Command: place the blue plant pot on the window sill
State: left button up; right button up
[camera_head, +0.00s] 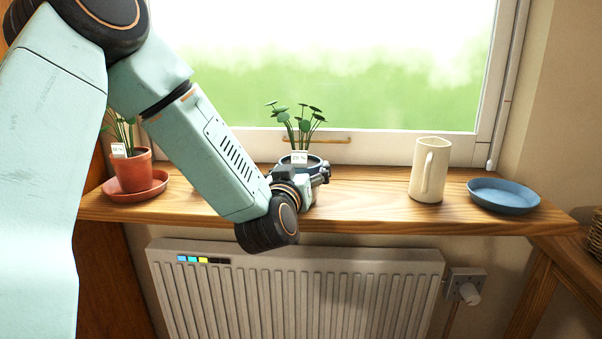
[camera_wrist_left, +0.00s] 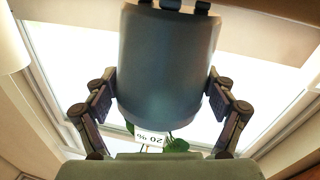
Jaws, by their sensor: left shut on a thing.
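The blue plant pot (camera_wrist_left: 168,65) fills the middle of the left wrist view, dark blue-grey, with a white tag and green leaves at its lower edge. In the head view the pot (camera_head: 302,163) shows only its rim and tag, with the plant upright above it. My left gripper (camera_head: 314,177) is shut on the pot; its fingers (camera_wrist_left: 160,105) press on both sides of it. The pot is over the wooden window sill (camera_head: 372,192), in its middle part. My gripper hides the pot's base, so I cannot tell whether it touches the sill. My right gripper is out of view.
A terracotta pot (camera_head: 132,172) on an orange saucer stands at the left of the sill. A cream jug (camera_head: 429,170) and a blue saucer (camera_head: 503,196) are at the right. Clear sill lies between pot and jug. A radiator (camera_head: 300,290) is below; the window (camera_head: 330,70) is behind.

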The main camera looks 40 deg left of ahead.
pick_arm(q)
jog(key=shift+s, duration=0.2)
jog(key=o, duration=1.3)
jog(key=shift+o, duration=1.1)
jog(key=shift+w+f, duration=0.1)
